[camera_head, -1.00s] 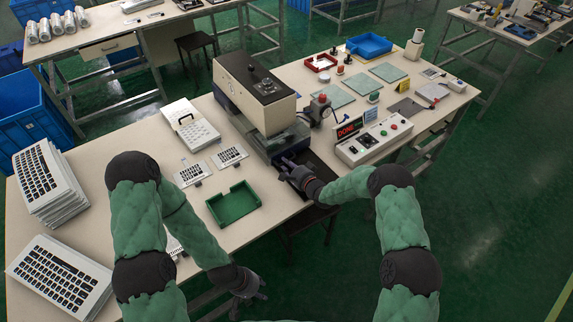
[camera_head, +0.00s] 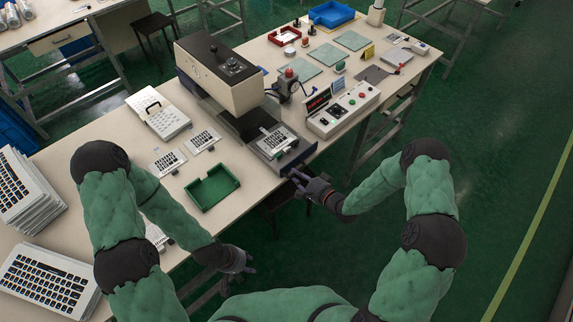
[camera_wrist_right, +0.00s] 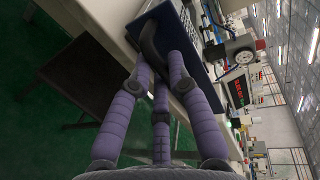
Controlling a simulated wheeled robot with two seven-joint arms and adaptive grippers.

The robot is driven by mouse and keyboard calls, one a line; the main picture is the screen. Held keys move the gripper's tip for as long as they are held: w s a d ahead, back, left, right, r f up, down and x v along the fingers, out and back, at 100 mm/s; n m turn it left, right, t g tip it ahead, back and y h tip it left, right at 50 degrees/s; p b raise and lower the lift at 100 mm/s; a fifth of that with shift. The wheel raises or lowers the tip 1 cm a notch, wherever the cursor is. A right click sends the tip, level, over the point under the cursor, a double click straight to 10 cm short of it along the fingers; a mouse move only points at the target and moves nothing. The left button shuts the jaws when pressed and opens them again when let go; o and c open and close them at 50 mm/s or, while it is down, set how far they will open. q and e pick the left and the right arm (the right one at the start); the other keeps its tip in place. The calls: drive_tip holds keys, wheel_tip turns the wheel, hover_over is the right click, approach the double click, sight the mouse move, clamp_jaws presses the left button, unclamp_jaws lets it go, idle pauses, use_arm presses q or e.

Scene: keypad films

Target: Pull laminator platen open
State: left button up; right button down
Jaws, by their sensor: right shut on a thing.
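The laminator (camera_head: 222,72) is a white and dark press on the bench with a dark control top. Its platen (camera_head: 262,132) sticks out toward the bench's front edge, and a keypad film (camera_head: 273,141) lies on it. My right gripper (camera_head: 298,176) is shut on the platen handle (camera_head: 289,166) at the platen's front end. In the right wrist view the purple fingers (camera_wrist_right: 160,70) close around the dark handle (camera_wrist_right: 148,40) beside the blue-black platen edge. My left gripper (camera_head: 246,264) hangs empty in front of the bench, its fingers spread.
A green tray (camera_head: 212,187) and two keypad films (camera_head: 203,138) lie left of the platen. A control box (camera_head: 343,110) with buttons stands to its right. Keyboard stacks (camera_head: 38,195) fill the left end. A dark stool (camera_head: 285,198) is under the bench edge.

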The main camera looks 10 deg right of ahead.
drive_tip(key=shift+f+v, duration=0.15)
drive_tip(key=shift+v, duration=0.55)
drive_tip(key=shift+f+v, duration=0.15)
drive_tip(key=shift+v, duration=0.6)
drive_tip(key=c, duration=1.2)
unclamp_jaws()
drive_tip(key=shift+o, duration=0.2)
drive_tip(key=v, duration=1.2)
